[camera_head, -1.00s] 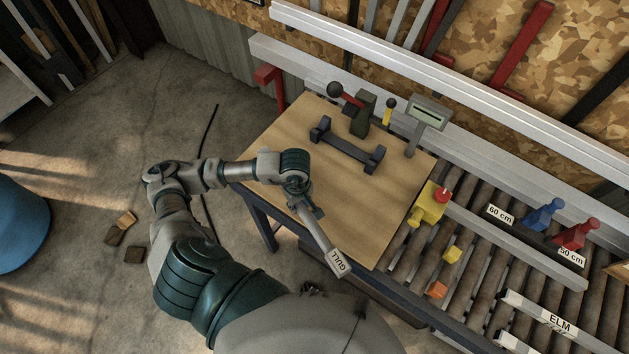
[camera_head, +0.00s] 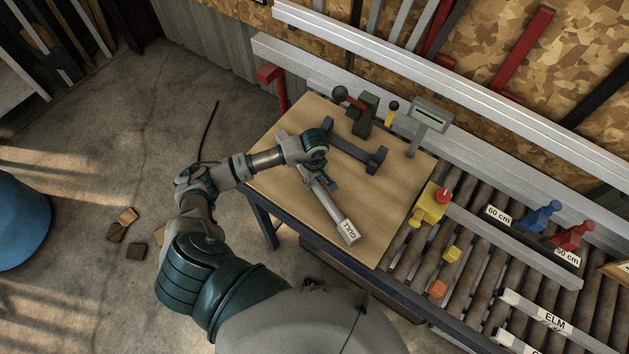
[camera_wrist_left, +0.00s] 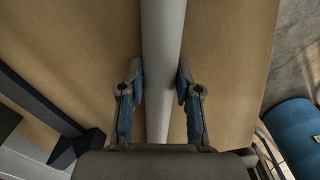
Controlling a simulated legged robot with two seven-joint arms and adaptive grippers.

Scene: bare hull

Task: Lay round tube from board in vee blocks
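The round grey tube (camera_head: 328,207) carries a white GULL tag (camera_head: 349,231) at its near end. My left gripper (camera_head: 322,182) is shut on the tube near its far end, over the wooden board. The dark vee blocks (camera_head: 376,159), joined by a bar, stand on the board behind and right of the tube. A dark block part (camera_wrist_left: 68,148) shows at lower left in the wrist view. My right gripper is out of view.
The wooden board (camera_head: 395,205) is clear at front right. A yellow box with a red button (camera_head: 430,203) and the roller conveyor (camera_head: 475,275) lie to the right.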

